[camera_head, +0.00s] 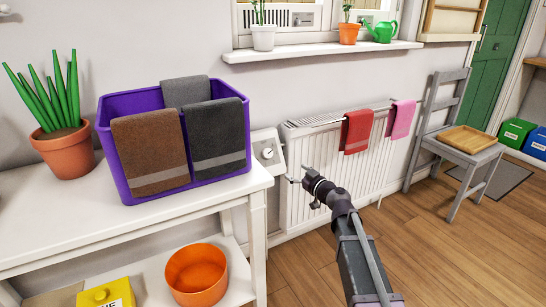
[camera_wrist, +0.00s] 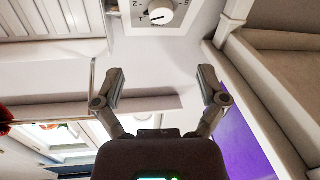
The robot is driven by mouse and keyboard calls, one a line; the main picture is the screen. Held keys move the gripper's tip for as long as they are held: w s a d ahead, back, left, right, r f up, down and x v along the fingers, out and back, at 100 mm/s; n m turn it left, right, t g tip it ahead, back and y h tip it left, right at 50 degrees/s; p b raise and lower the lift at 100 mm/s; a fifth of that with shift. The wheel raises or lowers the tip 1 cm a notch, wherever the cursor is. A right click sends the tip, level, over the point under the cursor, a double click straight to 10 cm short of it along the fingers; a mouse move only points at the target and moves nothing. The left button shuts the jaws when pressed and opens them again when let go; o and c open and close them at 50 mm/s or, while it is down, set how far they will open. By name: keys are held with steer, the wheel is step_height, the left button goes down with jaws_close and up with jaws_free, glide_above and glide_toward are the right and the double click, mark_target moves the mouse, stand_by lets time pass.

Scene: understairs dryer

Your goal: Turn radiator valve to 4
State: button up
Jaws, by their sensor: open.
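The radiator valve is a round white knob (camera_head: 267,153) on a pale box on the wall, left of the white radiator (camera_head: 299,200). In the wrist view the knob (camera_wrist: 160,12) is at the top edge, partly cut off, with small dark marks around it that I cannot read surely. My gripper (camera_head: 303,192) is in front of the radiator's left end, to the right of and below the knob in the head view. In the wrist view my gripper (camera_wrist: 163,87) has its fingers spread wide with nothing between them, apart from the knob.
A white table (camera_head: 225,198) with a purple bin (camera_head: 109,144) of towels stands close left of the valve. Red (camera_head: 357,131) and pink (camera_head: 401,117) towels hang on the radiator. A grey chair (camera_head: 470,152) stands at right. The wooden floor (camera_head: 420,250) is clear.

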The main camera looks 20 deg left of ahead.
mark_target(269, 154)
steer(key=shift+a, duration=0.15)
steer(key=x, duration=1.3)
steer(key=shift+w+a, duration=0.15)
steer(key=shift+a, duration=0.15)
steer(key=c, duration=1.2)
steer(key=shift+o, duration=0.2)
steer(key=shift+d, duration=0.25)
steer(key=shift+a, duration=0.2)
